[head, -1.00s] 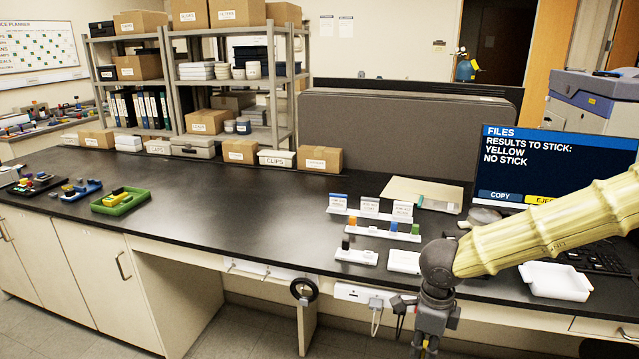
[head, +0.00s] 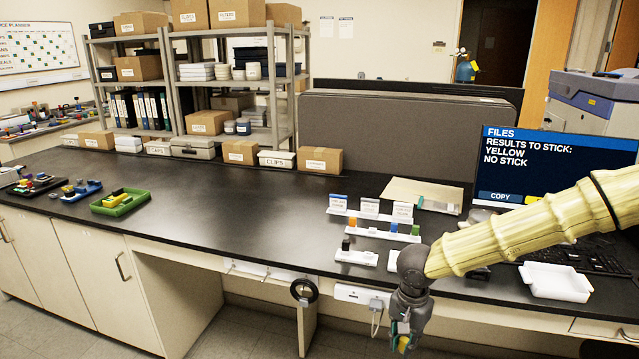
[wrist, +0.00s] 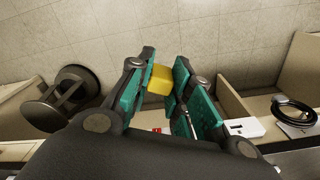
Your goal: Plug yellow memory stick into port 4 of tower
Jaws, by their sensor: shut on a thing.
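The yellow memory stick (wrist: 160,80) is held between the green-padded fingers of my gripper (wrist: 162,86) in the wrist view. In the head view a bit of the yellow stick (head: 403,345) shows at the tip of my gripper (head: 402,338), which points down in front of the bench edge. The stick's plug end cannot be made out. The screen (head: 560,165) reads "FILES, RESULTS TO STICK: YELLOW, NO STICK" above its buttons. I cannot identify the tower or port 4 in either view.
A white outlet strip (head: 352,293) with a plug and a black ring (head: 304,290) are on the bench front. Small white racks with coloured sticks (head: 385,232) and a white tray (head: 556,281) stand on the bench.

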